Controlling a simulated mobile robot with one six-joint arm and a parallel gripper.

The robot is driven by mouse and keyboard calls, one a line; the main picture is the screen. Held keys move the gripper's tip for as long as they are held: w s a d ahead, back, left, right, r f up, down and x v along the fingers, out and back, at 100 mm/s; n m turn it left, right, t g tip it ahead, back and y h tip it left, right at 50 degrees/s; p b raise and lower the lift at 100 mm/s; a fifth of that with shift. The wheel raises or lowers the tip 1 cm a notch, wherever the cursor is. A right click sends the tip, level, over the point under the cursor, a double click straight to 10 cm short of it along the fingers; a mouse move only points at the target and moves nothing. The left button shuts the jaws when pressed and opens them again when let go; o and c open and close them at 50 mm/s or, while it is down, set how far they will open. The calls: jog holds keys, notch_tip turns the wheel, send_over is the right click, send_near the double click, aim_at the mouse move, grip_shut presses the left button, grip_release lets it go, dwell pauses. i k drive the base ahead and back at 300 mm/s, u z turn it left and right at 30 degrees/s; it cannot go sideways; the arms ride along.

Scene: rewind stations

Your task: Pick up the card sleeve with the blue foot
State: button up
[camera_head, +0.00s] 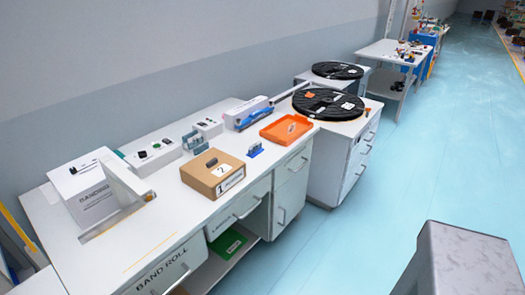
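A small card sleeve with a blue foot (255,150) stands near the front edge of the white desk (165,215), between the cardboard box and the orange tray. It is small in the picture and its details are hard to make out. Nothing touches it. My gripper is not in view, so its opening and place cannot be seen.
A cardboard box (208,183) stands left of the sleeve and an orange tray (270,133) lies behind it to the right. A grey-blue rack (194,146) is at the back. Black reels (328,110) sit on cabinets beyond.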

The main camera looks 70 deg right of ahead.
aim_at(252, 153)
jog(key=u, duration=0.75)
jog(key=k, duration=0.15)
jog(key=z, duration=2.9)
jog(key=k, duration=0.95)
jog(key=u, duration=0.15)
jog(key=i, duration=0.65)
